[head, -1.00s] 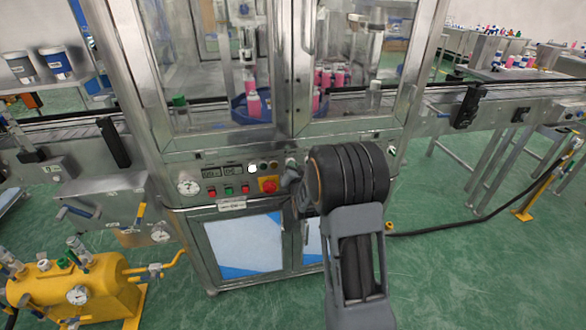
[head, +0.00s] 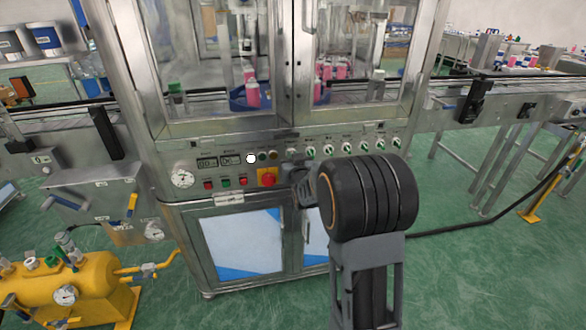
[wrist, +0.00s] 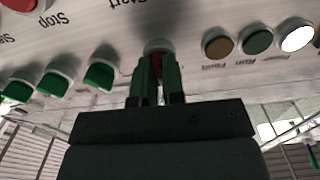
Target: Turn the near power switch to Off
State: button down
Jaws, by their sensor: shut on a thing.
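In the wrist view, a small switch with a pale round collar (wrist: 157,46) and a red part between my fingers stands on the grey panel. My gripper (wrist: 157,78) is shut on this switch, its two dark green-grey fingers on either side of it. The fingers hide most of the knob, so its setting cannot be read. In the head view my gripper (head: 287,172) is at the control panel (head: 225,175), right of the red emergency stop button (head: 267,177). My dark wrist covers part of the panel and cabinet there.
Green-handled switches (wrist: 100,76) stand beside the held one. An amber lamp (wrist: 218,42), a green lamp and a lit white lamp are on its other side. Glass doors rise above the panel. A yellow tank (head: 75,285) stands at lower left; green floor is open at right.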

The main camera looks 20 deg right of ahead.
jog(key=shift+n+b, duration=3.1)
jog(key=shift+r, duration=0.1)
jog(key=c, duration=1.2)
grip_release()
jog(key=s+a, duration=0.1)
jog(key=s, duration=0.3)
jog(key=s+a, duration=0.1)
jog(key=s, duration=0.4)
jog(key=s+a+p, duration=0.1)
jog(key=s, duration=0.3)
jog(key=shift+s, duration=0.25)
